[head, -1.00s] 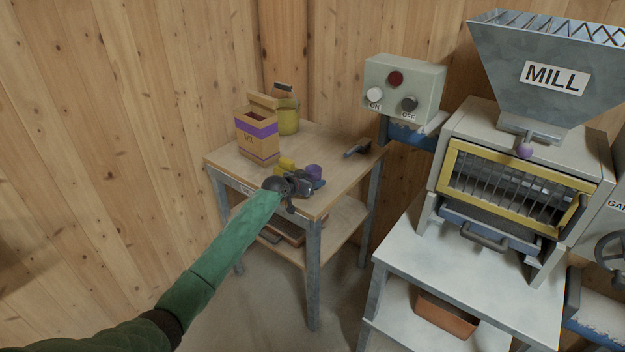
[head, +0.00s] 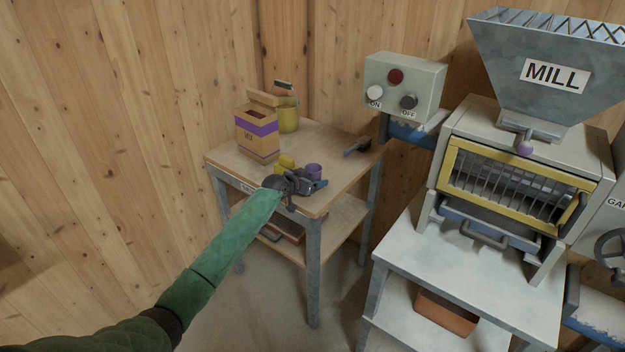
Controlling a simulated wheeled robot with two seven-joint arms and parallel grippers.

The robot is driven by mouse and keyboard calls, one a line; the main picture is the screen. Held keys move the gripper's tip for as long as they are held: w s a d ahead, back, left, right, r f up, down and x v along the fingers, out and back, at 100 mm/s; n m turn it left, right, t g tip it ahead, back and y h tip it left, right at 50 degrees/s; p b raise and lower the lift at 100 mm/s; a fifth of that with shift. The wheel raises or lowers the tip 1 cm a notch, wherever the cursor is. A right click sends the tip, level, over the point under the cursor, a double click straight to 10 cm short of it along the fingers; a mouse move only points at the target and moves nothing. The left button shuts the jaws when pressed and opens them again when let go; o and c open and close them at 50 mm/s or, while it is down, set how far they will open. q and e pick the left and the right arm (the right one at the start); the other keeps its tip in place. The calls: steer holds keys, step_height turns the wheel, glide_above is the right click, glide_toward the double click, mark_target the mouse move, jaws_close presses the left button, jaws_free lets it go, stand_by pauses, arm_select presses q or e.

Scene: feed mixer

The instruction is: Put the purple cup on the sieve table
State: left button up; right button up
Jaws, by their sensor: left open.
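The purple cup (head: 314,171) stands on the small wooden-topped table (head: 238,166), near its front right corner. My left gripper (head: 308,184) is over the front edge of that table, open, right beside the cup on its near side. The gripper hides the lower part of the cup, and I cannot tell whether they touch. A yellow cup or block (head: 286,162) sits just left of the purple cup. A label on the table's front edge is too small to read. My right gripper is not in view.
A carton with a purple band (head: 257,136) and a yellow-green container (head: 288,118) stand at the table's back left. A dark-handled tool (head: 357,147) lies at its right edge. The mill (head: 545,80) on its stand and a switch box (head: 404,88) are to the right.

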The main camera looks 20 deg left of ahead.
arm_select(q)
steer(key=shift+b+v, duration=0.3)
steer(key=shift+v, duration=0.65)
steer(key=v, duration=0.3)
steer(key=shift+s+a+b, duration=0.15)
steer(key=shift+b, duration=0.15)
steer(key=b+v, duration=0.1)
steer(key=v, duration=0.4)
steer(key=shift+s+r, duration=0.1)
steer(key=shift+s, duration=0.05)
steer(key=shift+s+a+r, duration=0.25)
steer(key=shift+s+r, duration=0.1)
steer(key=shift+s, duration=0.25)
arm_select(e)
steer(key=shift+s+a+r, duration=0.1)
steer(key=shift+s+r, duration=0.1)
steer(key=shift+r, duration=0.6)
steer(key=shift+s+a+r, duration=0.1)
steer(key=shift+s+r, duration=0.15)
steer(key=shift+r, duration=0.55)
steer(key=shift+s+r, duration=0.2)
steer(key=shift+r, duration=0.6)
arm_select(q)
steer(key=shift+f, duration=0.1)
